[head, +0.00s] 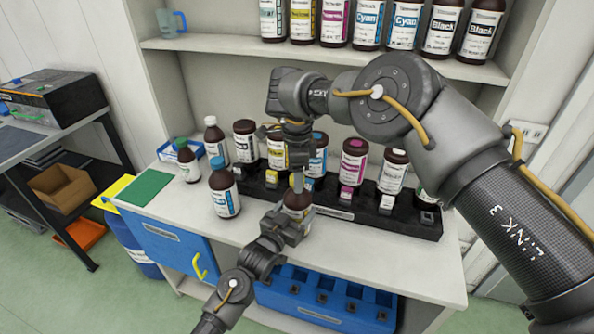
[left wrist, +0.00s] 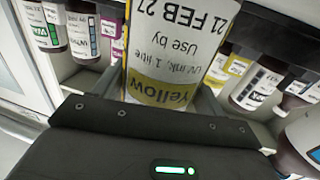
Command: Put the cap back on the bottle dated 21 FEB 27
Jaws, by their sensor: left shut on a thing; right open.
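A brown bottle (head: 298,203) with a pale label stands at the front edge of the counter. My right gripper (head: 297,182) points down right over the bottle's top and is open. The bottle's neck is hidden behind the right gripper, so I cannot tell whether a cap is on it. I cannot make out a loose cap for it.
A black rack (head: 345,215) with several bottles and small coloured blocks stands behind. A blue-capped bottle (head: 223,188) and a green-capped bottle (head: 187,160) stand at left. A green mat (head: 146,187) lies at the counter's left end. A shelf (head: 230,45) with more bottles is above.

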